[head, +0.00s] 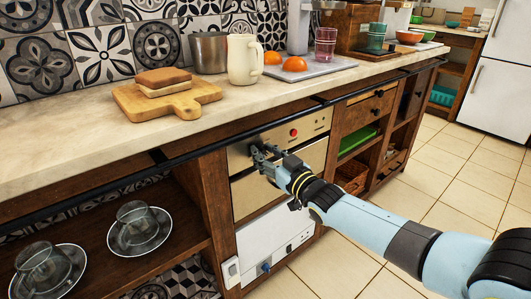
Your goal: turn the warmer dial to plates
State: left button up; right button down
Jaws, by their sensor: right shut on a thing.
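The warmer (315,127) is a brass-coloured unit set into the wooden counter front, with a red round light or button on its control strip. My right gripper (258,153) reaches in from the lower right and is at the left part of that strip. Its fingers are shut on the warmer dial, which they largely hide. The dial's setting and any markings are too small or covered to read. My left gripper is not in view.
A dark rail (200,143) runs along the counter edge just above the warmer. A white unit (275,238) sits below it. Glass cups on saucers stand on the left shelf. A sandwich board (190,99) and a cream jug (243,60) stand on the counter.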

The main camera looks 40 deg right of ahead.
jog(key=shift+f, duration=0.15)
jog(key=c, duration=1)
grip_release()
jog(key=s, duration=1.2)
jog(key=shift+d+f, duration=0.15)
jog(key=shift+f, duration=0.05)
